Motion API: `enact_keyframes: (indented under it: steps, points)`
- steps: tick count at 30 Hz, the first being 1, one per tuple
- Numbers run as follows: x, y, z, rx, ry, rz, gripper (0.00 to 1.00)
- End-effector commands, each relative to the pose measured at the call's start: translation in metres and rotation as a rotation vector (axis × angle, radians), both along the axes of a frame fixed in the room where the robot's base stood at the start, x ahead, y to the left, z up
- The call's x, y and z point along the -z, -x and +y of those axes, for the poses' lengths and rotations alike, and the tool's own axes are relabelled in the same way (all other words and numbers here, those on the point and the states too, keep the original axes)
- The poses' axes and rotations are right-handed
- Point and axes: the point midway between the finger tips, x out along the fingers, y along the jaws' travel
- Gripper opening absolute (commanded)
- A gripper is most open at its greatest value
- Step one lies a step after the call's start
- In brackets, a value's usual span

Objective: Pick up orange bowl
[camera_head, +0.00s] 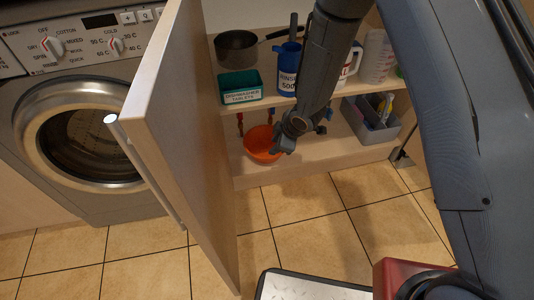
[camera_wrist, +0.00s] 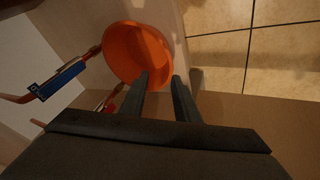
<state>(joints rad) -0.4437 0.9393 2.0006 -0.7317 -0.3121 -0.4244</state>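The orange bowl (camera_head: 259,148) sits on the lower shelf of the open cupboard, near its front edge. In the wrist view the bowl (camera_wrist: 132,50) is at the upper middle, with its hollow side showing. My gripper (camera_head: 280,146) is at the right side of the bowl in the head view. In the wrist view my gripper (camera_wrist: 160,82) has its two fingers apart. The left fingertip overlaps the bowl's lower rim in the picture, and the right one lies just beyond the bowl. I cannot tell whether a finger touches the bowl.
The open cupboard door (camera_head: 190,130) stands left of the bowl. A grey caddy (camera_head: 370,125) is on the lower shelf at right. The upper shelf holds a green tablet box (camera_head: 240,88), a blue container (camera_head: 288,70) and a pan (camera_head: 236,50). Pipes (camera_wrist: 65,77) run behind the bowl.

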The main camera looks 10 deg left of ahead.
Motion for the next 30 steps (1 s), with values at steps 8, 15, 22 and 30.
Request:
enact_keyframes:
  steps: [8,15,22,30]
  points:
    - [0.038,0.001,0.023,-0.075,-0.019,-0.010,0.29]
    - [0.056,-0.003,0.030,-0.074,-0.018,-0.011,0.29]
    - [0.084,-0.006,0.037,-0.072,-0.018,-0.009,0.29]
    - [0.100,-0.011,0.045,-0.072,-0.018,-0.010,0.29]
